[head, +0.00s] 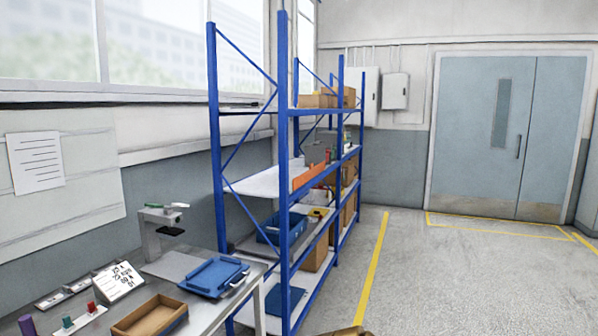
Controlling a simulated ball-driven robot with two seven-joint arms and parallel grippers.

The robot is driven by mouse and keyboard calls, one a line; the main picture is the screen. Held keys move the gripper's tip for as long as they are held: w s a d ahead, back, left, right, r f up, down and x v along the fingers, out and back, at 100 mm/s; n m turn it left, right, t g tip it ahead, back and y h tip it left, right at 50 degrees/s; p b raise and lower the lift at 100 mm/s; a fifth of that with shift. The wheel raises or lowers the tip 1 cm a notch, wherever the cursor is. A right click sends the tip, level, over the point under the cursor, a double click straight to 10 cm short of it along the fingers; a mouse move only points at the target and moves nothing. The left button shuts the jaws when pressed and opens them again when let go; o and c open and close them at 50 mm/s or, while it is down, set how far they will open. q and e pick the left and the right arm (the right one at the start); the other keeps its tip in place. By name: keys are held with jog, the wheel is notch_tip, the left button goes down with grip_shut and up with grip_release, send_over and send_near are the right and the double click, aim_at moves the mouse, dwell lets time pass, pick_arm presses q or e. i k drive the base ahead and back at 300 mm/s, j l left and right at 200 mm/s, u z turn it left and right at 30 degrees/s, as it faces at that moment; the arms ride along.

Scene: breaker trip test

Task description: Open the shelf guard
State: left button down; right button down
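The shelf is a tall rack with blue posts (283,190) standing along the window wall, seen from its near end. On its middle level an orange strip (308,177) runs along part of the aisle-side edge, with a grey upright panel (314,155) just behind it. The strip may be the shelf guard; I cannot tell for sure, and no hinge or latch shows at this size. A blue bin (283,229) sits on the level below.
A metal bench at left holds a blue tray (213,277), an empty brown tray (150,316), a sign card (118,281) and a grey stand (160,232). Grey floor (450,280) right of the yellow line (372,270) is clear up to double doors (508,135).

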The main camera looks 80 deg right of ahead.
aim_at(303, 178)
jog(key=z, duration=2.85)
jog(key=i+l+z, duration=0.1)
jog(key=i+z, duration=0.35)
jog(key=i, duration=1.15)
jog(key=i+l, duration=0.1)
jog(key=i, duration=1.85)
jog(key=i+u, duration=0.5)
jog(key=i+l+u, duration=0.25)
jog(key=u, duration=0.2)
jog(key=i+l+u, duration=0.5)
